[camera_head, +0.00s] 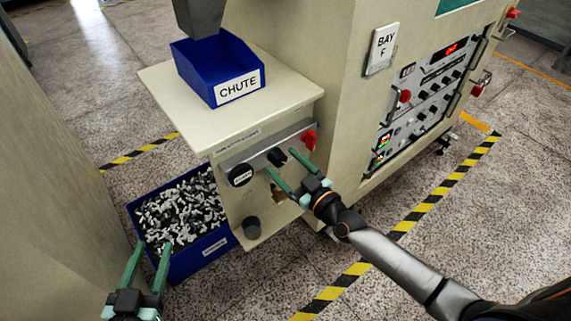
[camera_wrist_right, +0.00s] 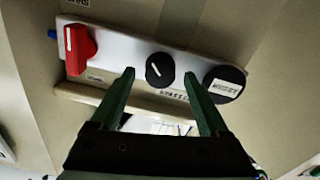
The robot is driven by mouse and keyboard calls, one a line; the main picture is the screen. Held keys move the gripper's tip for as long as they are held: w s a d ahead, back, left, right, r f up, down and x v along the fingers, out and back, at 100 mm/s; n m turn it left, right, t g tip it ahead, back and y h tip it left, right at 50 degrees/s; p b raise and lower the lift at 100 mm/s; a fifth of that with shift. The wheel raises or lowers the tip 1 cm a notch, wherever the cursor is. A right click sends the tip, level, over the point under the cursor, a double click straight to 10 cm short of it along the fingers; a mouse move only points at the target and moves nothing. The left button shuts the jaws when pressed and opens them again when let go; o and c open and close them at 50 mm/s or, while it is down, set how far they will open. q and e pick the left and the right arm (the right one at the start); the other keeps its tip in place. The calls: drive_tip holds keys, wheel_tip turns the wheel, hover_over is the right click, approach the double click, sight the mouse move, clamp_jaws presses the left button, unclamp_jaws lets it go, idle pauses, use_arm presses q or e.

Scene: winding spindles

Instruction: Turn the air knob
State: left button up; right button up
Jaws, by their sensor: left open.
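A panel (camera_head: 268,148) on the machine carries a large black knob (camera_head: 240,175), a small black knob (camera_head: 277,157) and a red knob (camera_head: 309,139). The right wrist view shows the red knob (camera_wrist_right: 78,50), the small black knob (camera_wrist_right: 160,70) with a white pointer line, and the large labelled black knob (camera_wrist_right: 224,84). I cannot read which is the air knob. My right gripper (camera_head: 281,160) is open; its fingertips (camera_wrist_right: 158,77) appear on either side of the small black knob. Contact cannot be told. My left gripper (camera_head: 153,244) is open and empty at lower left.
A blue CHUTE bin (camera_head: 206,85) sits on the ledge (camera_head: 165,98) above the panel. A blue crate (camera_head: 196,260) of black and white parts stands on the floor below. A cabinet with controls (camera_head: 425,95) is to the right. Striped tape (camera_head: 418,210) marks open floor.

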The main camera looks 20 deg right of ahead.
clamp_jaws()
idle(0.4)
use_arm(q)
drive_tip(key=shift+f, duration=0.1)
use_arm(e)
drive_tip(key=shift+m, duration=0.3)
drive_tip(key=m, duration=0.3)
drive_tip(key=shift+m, duration=0.3)
drive_tip(key=m, duration=0.4)
drive_tip(key=shift+d, duration=0.1)
drive_tip(key=shift+m, duration=0.7)
drive_tip(key=shift+f+m, duration=0.1)
drive_tip(key=shift+m, duration=0.9)
use_arm(q)
drive_tip(key=shift+w+r+t, duration=0.15)
drive_tip(key=shift+r+t, duration=0.25)
drive_tip(key=shift+r, duration=0.5)
use_arm(e)
drive_tip(key=shift+m, duration=0.9)
